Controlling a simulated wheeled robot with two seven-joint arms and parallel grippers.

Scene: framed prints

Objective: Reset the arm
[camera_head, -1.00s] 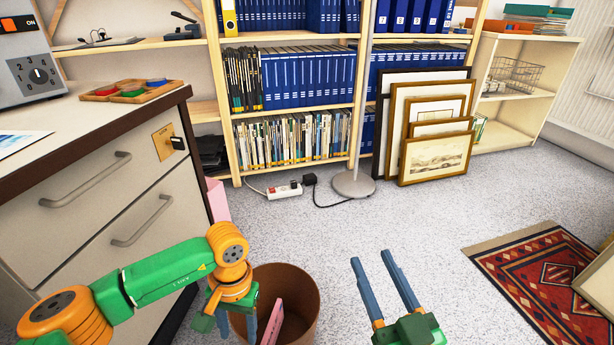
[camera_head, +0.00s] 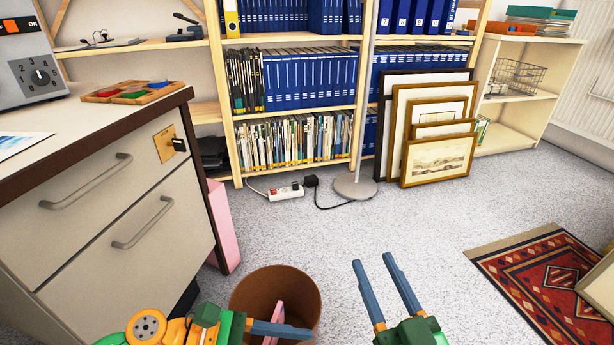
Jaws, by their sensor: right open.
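My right gripper (camera_head: 373,260) points up the picture over the bare carpet, its two blue fingers apart and nothing between them. My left gripper (camera_head: 312,332) is low in the picture, at the near side of the brown bin (camera_head: 247,290). Its blue finger shows side-on, pointing right across the bin's near rim, so the gap between its fingers is hidden. A pink flat thing (camera_head: 279,312) stands in the bin, behind that finger; I cannot tell whether they touch. Framed prints (camera_head: 437,160) lean against the shelf at the back.
A drawer cabinet (camera_head: 90,235) stands at the left, near my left arm. A lamp base (camera_head: 354,188) and a power strip (camera_head: 286,192) lie by the bookshelf. A red patterned rug (camera_head: 550,275) is at the right. The carpet in the middle is clear.

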